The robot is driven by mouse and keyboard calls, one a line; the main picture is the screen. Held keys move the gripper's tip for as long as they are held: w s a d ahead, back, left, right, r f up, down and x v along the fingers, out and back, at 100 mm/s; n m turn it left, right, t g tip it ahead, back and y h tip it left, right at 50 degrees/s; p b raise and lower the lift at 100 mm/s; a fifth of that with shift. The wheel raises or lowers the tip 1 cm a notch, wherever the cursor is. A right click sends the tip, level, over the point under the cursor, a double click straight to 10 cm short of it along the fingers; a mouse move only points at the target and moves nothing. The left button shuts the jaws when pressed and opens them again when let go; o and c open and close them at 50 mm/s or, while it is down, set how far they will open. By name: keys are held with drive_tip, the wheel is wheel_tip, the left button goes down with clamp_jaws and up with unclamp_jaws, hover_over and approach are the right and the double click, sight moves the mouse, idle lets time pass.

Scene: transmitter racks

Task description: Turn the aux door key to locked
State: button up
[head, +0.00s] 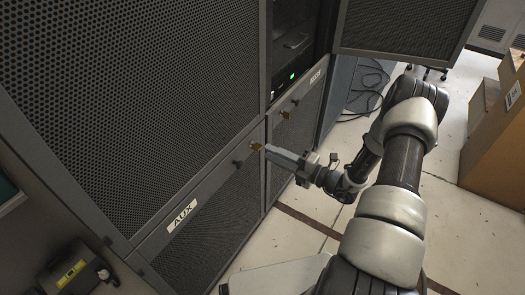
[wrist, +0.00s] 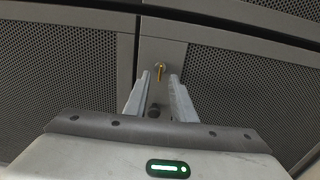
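The aux door (head: 210,215) is a dark perforated panel labelled AUX, low on the rack in the head view. Its brass key (wrist: 159,70) sits in the door's upper corner, and shows in the head view (head: 257,147) just beyond my fingertips. In the wrist view the key stands upright between the lines of my two fingers. My gripper (wrist: 158,82) is open, with a gap on both sides of the key and no contact visible. A dark knob (wrist: 154,111) lies below the key, partly hidden by my gripper body.
A second door to the right has its own brass key (head: 285,115) and a dark knob. An open perforated door (head: 400,25) hangs at the upper right. Cardboard boxes (head: 495,130) stand at the right, and cables (head: 368,85) lie on the floor behind my arm.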

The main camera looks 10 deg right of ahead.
sight(252, 147)
drive_tip(key=shift+x, duration=2.25)
clamp_jaws()
